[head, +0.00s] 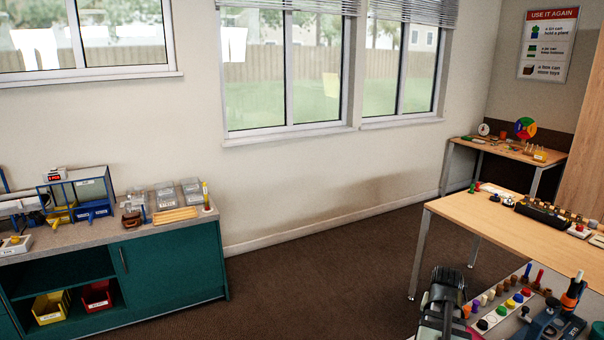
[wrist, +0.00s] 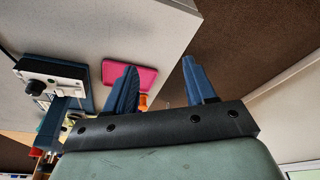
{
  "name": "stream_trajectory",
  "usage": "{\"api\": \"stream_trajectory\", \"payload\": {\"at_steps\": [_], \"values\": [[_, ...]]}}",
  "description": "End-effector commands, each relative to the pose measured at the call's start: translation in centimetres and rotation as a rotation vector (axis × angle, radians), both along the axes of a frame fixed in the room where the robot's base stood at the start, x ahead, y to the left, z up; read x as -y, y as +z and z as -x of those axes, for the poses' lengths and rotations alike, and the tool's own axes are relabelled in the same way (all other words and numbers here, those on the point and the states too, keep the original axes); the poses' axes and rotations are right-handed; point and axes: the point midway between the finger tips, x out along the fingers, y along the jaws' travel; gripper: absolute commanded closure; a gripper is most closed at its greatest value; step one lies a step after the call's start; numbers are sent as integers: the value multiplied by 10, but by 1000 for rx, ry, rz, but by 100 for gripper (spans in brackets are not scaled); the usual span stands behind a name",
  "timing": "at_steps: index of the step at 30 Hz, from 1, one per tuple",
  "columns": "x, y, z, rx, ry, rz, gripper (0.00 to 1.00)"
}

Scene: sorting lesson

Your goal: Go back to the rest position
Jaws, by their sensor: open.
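My gripper (wrist: 160,68) shows in the wrist view with its two blue fingers apart and nothing between them. Its fingertips are near the edge of a pale tabletop (wrist: 100,30), with brown floor beyond. In the head view, a dark part of my arm (head: 443,300) rises at the bottom, right of the middle. I cannot make out the fingers there. The task names no other object.
A pink flat piece (wrist: 122,74) and a white device with a black knob (wrist: 50,75) lie near the fingers. In the head view, coloured pegs (head: 505,305) stand right of my arm. A wooden table (head: 500,222) stands behind. A teal cabinet (head: 170,270) is left; floor between is clear.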

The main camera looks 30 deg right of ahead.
Motion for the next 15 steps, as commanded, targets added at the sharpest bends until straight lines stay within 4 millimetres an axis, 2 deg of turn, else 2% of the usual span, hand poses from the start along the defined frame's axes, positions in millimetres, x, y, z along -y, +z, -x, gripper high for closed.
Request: {"api": "stream_trajectory", "payload": {"at_steps": [1,6,15], "values": [[-14,-8,-16,-7,39,-9,45],[-57,-32,-58,-26,153,-32,45],[-143,-74,-118,-63,353,-71,45]]}}
